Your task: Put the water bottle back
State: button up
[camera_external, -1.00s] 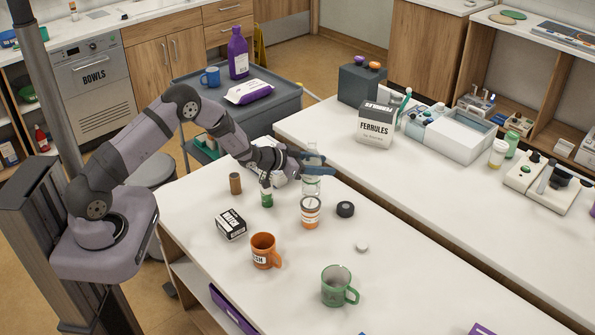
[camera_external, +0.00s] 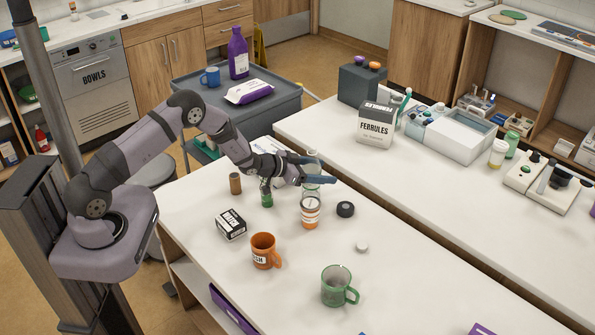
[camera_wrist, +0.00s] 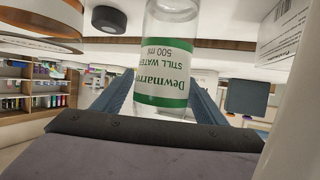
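The water bottle (camera_external: 312,166) is clear and stands upright on the near white counter, behind an orange-and-white jar (camera_external: 310,212) that hides its base. In the wrist view the bottle (camera_wrist: 165,55) fills the middle, its green-and-white label reading "STILL WATER 500 ml" upside down. My gripper (camera_external: 318,171) reaches it from the left, level with its middle. Its blue fingers are spread on either side of the bottle, one behind and one in front. In the wrist view the fingers (camera_wrist: 160,98) flank the bottle; no clear grip shows.
A black ring (camera_external: 345,209) lies to the right. A small box (camera_external: 231,224), orange mug (camera_external: 264,251) and green mug (camera_external: 338,287) stand nearer.

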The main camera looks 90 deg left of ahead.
jog(key=b, duration=0.3)
send_near(304, 168)
jog(key=shift+x, duration=2.25)
jog(key=s+d+m+g+h, duration=0.1)
jog(key=d+g, duration=0.1)
jog(key=d, duration=0.5)
jog(key=s+d+g+h, duration=0.1)
jog(key=d+g, duration=0.1)
jog(key=d, duration=0.5)
jog(key=s+d+m+g+h, duration=0.1)
jog(key=d+g, duration=0.1)
jog(key=d, duration=0.5)
jog(key=shift+s+d+f+m, duration=0.1)
jog(key=shift+s+d+m, duration=0.15)
jog(key=shift+d+m, duration=0.1)
jog(key=s+d+r+m+g+h, duration=0.1)
jog(key=s+d+g, duration=0.5)
jog(key=s+d, duration=1)
jog(key=shift+s+m+h, duration=0.45)
jog(key=shift+m+h, duration=0.2)
jog(key=shift+h, duration=0.15)
